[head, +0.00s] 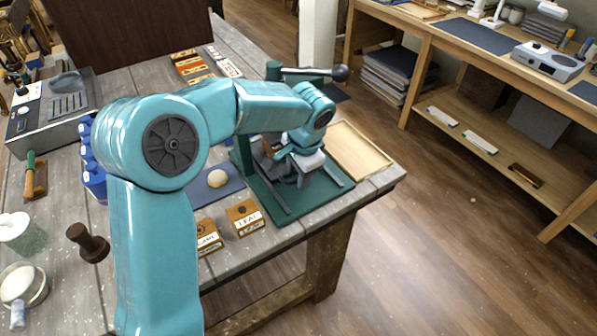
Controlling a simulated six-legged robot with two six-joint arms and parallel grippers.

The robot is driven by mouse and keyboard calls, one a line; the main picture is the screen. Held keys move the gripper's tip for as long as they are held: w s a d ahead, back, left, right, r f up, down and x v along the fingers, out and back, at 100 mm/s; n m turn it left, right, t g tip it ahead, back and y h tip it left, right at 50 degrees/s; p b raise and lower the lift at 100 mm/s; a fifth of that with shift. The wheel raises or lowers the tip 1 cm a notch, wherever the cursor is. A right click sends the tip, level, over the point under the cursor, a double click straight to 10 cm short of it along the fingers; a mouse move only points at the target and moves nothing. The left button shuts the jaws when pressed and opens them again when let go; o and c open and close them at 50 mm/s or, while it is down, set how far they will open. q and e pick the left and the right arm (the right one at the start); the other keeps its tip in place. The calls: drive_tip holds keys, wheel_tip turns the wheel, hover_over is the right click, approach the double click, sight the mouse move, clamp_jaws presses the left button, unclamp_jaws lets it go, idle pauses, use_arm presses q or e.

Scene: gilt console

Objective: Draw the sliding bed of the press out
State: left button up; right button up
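The press is dark green, with an upright post (273,70), a lever ending in a black knob (340,73), and a flat green base (272,206) with dark rails (335,175). It stands near the right end of the workbench. My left arm reaches across from the left, covering much of the press. My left gripper (302,180) points down over the base between the rails. Its fingers are small and dark here, and I cannot tell whether they are open or hold anything. The sliding bed is largely hidden behind my arm and gripper. My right gripper is not in view.
A wooden tray (362,155) lies right of the press. Two labelled wooden blocks (245,217) sit before it, near a blue mat (207,190) with a pale round item (217,179). A grey machine (50,115) stands at left. Floor beyond the bench's right end is clear.

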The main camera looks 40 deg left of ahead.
use_arm(q)
drive_tip(key=shift+w, duration=0.1)
clamp_jaws()
drive_tip(key=shift+d+f, duration=0.1)
drive_tip(key=shift+d, duration=0.2)
drive_tip(key=s+d+b, duration=0.3)
drive_tip(key=s+d, duration=0.2)
drive_tip(key=d, duration=0.6)
drive_tip(key=shift+d, duration=0.25)
unclamp_jaws()
wheel_tip(320, 180, up, 16)
drive_tip(key=s+d+p, duration=0.1)
drive_tip(key=d, duration=0.1)
drive_tip(key=shift+d+r+p, duration=0.2)
drive_tip(key=shift+d+p, duration=0.1)
